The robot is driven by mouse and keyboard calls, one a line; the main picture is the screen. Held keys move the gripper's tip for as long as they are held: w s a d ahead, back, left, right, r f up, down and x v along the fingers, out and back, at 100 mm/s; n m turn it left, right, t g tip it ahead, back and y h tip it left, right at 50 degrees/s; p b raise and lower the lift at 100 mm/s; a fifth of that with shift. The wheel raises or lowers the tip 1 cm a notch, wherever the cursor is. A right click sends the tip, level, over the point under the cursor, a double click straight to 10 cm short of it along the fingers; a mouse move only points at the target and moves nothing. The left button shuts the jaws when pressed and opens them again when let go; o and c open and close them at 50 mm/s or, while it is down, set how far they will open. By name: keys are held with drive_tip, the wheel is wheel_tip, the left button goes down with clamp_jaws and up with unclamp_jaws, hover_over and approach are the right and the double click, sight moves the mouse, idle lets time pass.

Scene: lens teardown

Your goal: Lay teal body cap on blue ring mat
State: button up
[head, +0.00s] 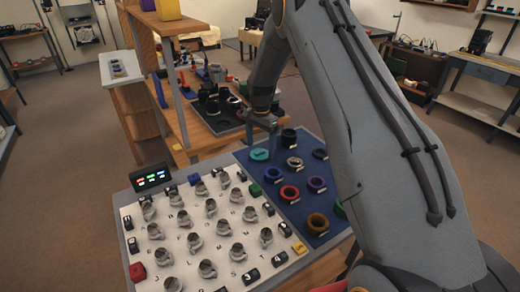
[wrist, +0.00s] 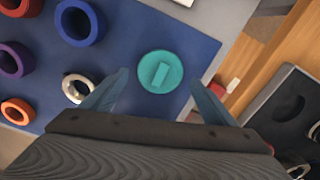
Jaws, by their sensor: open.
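The teal body cap (wrist: 174,56) is a round disc with a raised bar grip on top. It lies flat on the blue ring mat (wrist: 207,49), near one corner, and also shows in the head view (head: 260,155) at the mat's far left end. My gripper (wrist: 158,79) is open, with one finger on each side of the cap. Gaps of blue mat show between the cap and both fingers. In the head view my gripper (head: 263,135) is just above the cap.
Several coloured rings lie on the mat, including a blue ring (wrist: 79,38) and a silver ring (wrist: 69,91) close to my left finger. A white board (head: 190,236) with several metal cups stands left of the mat. A dark tray (wrist: 268,106) is at the right.

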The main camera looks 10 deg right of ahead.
sight(261, 151)
wheel_tip(261, 151, up, 11)
drive_tip(key=b, duration=0.3)
drive_tip(key=s+n, duration=1.1)
drive_tip(key=s, duration=2.5)
drive_tip(key=shift+s+a+f+n+t, duration=0.15)
drive_tip(key=shift+a+n+t, duration=0.15)
drive_tip(key=shift+a+t, duration=0.15)
